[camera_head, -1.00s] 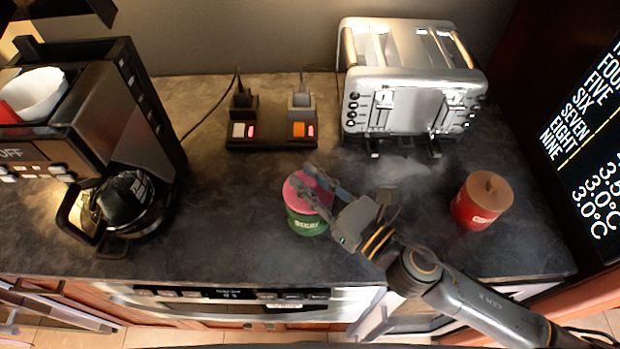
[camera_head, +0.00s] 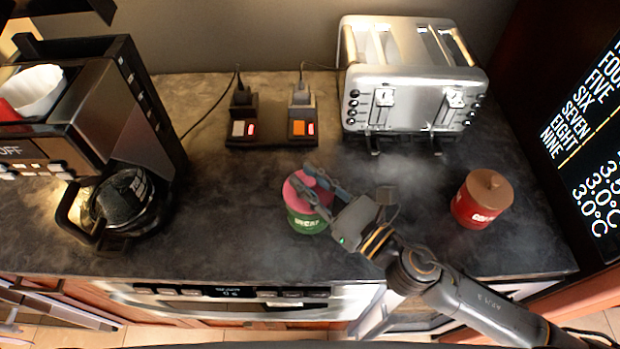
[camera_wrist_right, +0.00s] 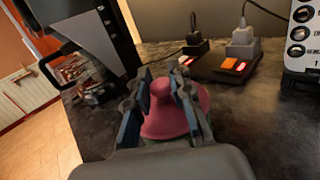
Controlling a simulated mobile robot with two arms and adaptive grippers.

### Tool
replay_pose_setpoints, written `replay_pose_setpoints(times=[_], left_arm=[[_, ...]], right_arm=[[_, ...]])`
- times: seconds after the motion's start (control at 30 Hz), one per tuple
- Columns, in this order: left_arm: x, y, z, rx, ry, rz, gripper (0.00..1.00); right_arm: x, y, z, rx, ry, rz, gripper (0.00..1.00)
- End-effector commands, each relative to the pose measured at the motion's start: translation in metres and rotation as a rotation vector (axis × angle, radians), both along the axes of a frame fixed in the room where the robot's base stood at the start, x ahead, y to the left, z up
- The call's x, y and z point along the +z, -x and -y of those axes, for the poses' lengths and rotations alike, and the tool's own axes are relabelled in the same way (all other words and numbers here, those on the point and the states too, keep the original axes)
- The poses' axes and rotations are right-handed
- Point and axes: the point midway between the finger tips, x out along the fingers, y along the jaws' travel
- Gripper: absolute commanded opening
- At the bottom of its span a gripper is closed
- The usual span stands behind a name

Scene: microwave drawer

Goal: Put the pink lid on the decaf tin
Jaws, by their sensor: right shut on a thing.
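The green decaf tin (camera_head: 307,222) stands upright on the dark counter, left of my right gripper. The pink lid (camera_head: 296,192) is on top of the tin's mouth; whether it is fully seated I cannot tell. My right gripper (camera_head: 313,187) reaches in from the right, its fingers on both sides of the lid's knob. In the right wrist view the pink lid (camera_wrist_right: 172,115) sits between the two fingers (camera_wrist_right: 163,95), and a little green shows beneath it. My left gripper is not in view.
A red tin with a brown lid (camera_head: 480,198) stands to the right. A silver toaster (camera_head: 412,85) and a double-switch power strip (camera_head: 272,136) are behind. A coffee maker (camera_head: 120,110) with a glass pot is at the left. Counter between pot and decaf tin is clear.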

Motion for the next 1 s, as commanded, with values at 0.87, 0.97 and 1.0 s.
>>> replay_pose_setpoints(times=[0.87,0.97,1.0], left_arm=[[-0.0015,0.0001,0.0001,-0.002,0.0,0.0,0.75],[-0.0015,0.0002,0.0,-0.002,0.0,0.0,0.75],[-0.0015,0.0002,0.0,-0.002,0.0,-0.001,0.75]], right_arm=[[-0.0051,0.0001,0.0002,0.0,0.001,-0.003,0.0],[-0.0049,0.0,0.0001,0.0,0.001,-0.002,0.28],[-0.0049,0.0,0.0001,0.0,0.001,-0.002,0.36]])
